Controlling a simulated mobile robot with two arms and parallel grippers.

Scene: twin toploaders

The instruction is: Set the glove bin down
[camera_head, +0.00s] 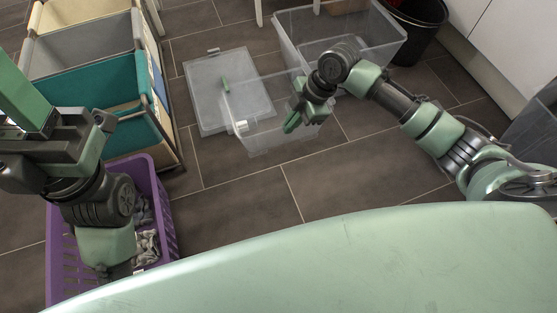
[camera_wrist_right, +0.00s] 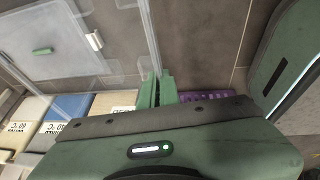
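A small clear bin (camera_head: 262,125), which I take for the glove bin, shows in the head view over or beside a flat clear lid. It looks empty apart from a white tag or clip (camera_head: 241,127) on its wall. My right gripper (camera_head: 293,121) is at its right side. In the right wrist view, the green fingers (camera_wrist_right: 156,88) are close together on the thin clear wall (camera_wrist_right: 152,38). I cannot tell whether the bin's base touches the floor. My left gripper (camera_head: 20,95) is at the left edge, away from it; its fingertips are partly cut off.
A larger clear tub (camera_head: 365,45) and a black bucket (camera_head: 420,30) stand behind. A sorter (camera_head: 112,82) and purple basket (camera_head: 160,208) are left. Front floor (camera_head: 240,190) is clear.

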